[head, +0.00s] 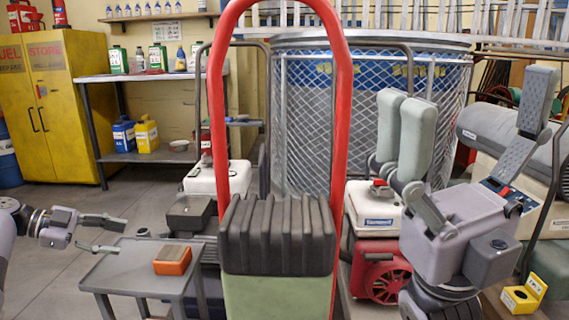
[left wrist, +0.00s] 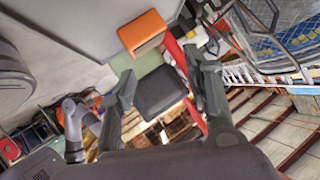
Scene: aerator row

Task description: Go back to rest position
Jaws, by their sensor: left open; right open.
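My left gripper (head: 123,237) is at the left of the head view, beside and a little above the grey cart. Its two fingers are spread apart with nothing between them. In the left wrist view, the same open fingers (left wrist: 166,88) frame a dark block, which appears to lie beyond them. My right gripper (head: 476,112) is raised large at the right of the head view, its fingers pointing up and wide apart. No held object shows in it. The rest of the left arm is mostly out of the head view.
A grey cart (head: 110,271) with an orange box (head: 172,261) stands near my left gripper. A tall red hoop handle (head: 217,110) rises at centre, behind a black ribbed block (head: 278,235). A red engine unit (head: 382,271) stands near my right arm. Floor at left is clear.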

